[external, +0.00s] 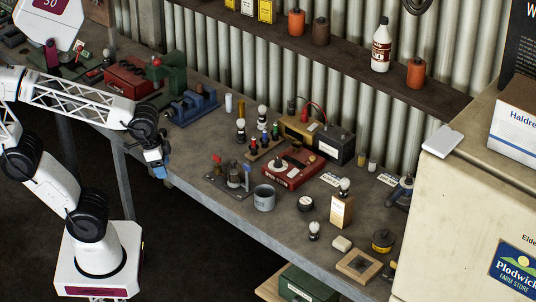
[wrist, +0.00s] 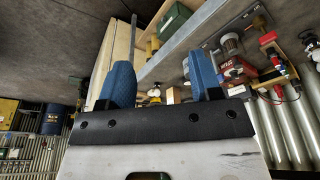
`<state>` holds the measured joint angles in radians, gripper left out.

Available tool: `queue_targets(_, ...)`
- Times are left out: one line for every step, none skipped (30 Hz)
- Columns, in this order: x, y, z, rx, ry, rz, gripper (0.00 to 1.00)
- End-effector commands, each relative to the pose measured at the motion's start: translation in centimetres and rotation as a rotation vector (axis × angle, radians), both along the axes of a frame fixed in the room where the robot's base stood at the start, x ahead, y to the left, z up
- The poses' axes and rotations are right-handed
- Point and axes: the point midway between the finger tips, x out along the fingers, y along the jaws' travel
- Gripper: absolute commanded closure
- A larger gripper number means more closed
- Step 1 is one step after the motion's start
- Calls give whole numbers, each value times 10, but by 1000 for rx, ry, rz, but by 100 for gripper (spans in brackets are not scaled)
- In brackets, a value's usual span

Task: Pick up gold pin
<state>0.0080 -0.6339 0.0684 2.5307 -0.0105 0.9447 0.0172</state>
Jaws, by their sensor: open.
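A small gold-coloured upright pin (external: 361,159) stands toward the back of the bench, beside a grey one, behind the red box. Another short yellowish pin (external: 241,107) stands further left, next to a white cylinder. I cannot tell for sure which of these is the gold pin. My gripper (external: 160,172) hangs at the bench's front edge on the left, well away from both. In the wrist view my gripper (wrist: 162,86) shows two blue fingers spread apart with nothing held between them. I cannot make out a gold pin for sure in the wrist view.
A cream cabinet (external: 465,170) stands at the right. A shelf runs along the corrugated wall.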

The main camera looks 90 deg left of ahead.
Motion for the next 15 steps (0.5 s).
queue_targets(0,0,2,0,-1,0,42)
queue_targets(0,0,4,0,-1,0,42)
queue_targets(0,0,7,0,-2,0,42)
queue_targets(0,0,10,0,-2,0,42)
queue_targets(1,0,13,0,-3,0,42)
queue_targets(1,0,18,0,-4,0,42)
queue_targets(0,0,22,0,-3,0,42)
queue_targets(0,0,27,0,-3,0,42)
queue_targets(0,0,30,0,-3,0,42)
queue_targets(0,0,34,0,-3,0,42)
queue_targets(0,0,38,0,-2,0,42)
queue_targets(0,0,43,0,-3,0,42)
queue_targets(0,0,48,0,-3,0,42)
queue_targets(0,0,52,0,-2,0,42)
queue_targets(4,1,50,-10,-7,19,42)
